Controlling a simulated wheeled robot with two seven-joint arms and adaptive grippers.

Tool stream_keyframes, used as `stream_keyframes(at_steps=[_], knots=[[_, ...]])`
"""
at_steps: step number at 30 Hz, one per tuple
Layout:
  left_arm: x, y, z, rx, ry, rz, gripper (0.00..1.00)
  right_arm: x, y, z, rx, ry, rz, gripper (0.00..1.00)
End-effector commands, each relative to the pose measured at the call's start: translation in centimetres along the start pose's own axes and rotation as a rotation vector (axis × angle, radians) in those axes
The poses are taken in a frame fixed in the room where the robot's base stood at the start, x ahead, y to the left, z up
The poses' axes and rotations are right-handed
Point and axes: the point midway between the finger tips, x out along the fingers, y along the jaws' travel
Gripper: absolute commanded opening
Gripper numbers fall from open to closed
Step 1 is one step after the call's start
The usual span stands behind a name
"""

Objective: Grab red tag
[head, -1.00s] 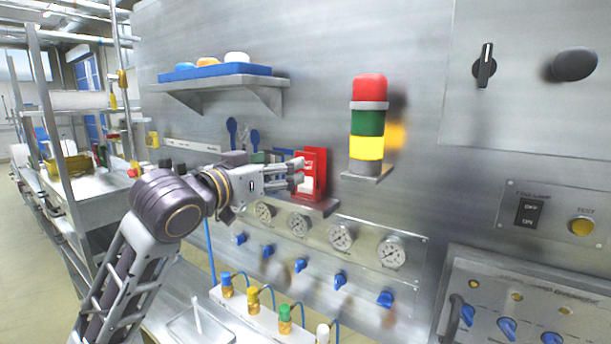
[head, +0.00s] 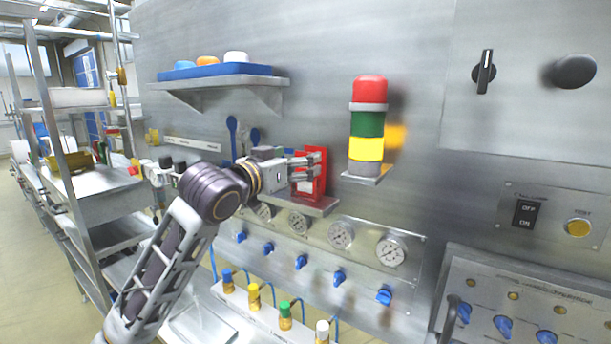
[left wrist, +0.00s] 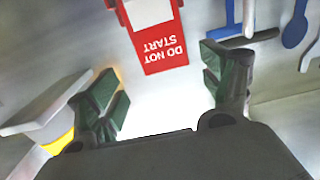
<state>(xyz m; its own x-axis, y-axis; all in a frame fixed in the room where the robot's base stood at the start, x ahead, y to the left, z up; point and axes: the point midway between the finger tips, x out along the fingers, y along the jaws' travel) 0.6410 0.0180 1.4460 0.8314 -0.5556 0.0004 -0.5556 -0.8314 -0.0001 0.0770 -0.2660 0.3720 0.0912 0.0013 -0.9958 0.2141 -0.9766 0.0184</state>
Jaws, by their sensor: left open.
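A red tag (head: 320,185) with a white panel stands on a small metal shelf against the steel wall in the head view. In the left wrist view the red tag (left wrist: 160,45) shows upside down with the words "DO NOT START". My left gripper (head: 312,168) is at the red tag in the head view and partly covers it. In the left wrist view my left gripper's green-padded fingers (left wrist: 163,88) are spread apart, with the tag ahead of and between them. Nothing is held. My right gripper is not in view.
A signal tower (head: 367,125) with red, green and yellow sections stands on a bracket right of the tag. Gauges (head: 341,235) and blue valve knobs (head: 339,277) lie below. A shelf (head: 225,84) with a blue tray is above left.

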Motion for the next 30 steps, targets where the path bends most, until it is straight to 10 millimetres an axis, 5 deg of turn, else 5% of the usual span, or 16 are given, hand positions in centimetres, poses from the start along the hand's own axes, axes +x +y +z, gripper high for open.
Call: stream_keyframes(at_steps=[21,30], knots=[[4.9,-0.6,0.1,-0.001,0.000,0.001,0.80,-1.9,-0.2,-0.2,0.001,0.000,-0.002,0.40],[5.2,-0.7,0.3,0.000,-0.001,0.000,0.80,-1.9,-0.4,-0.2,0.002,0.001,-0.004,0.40]])
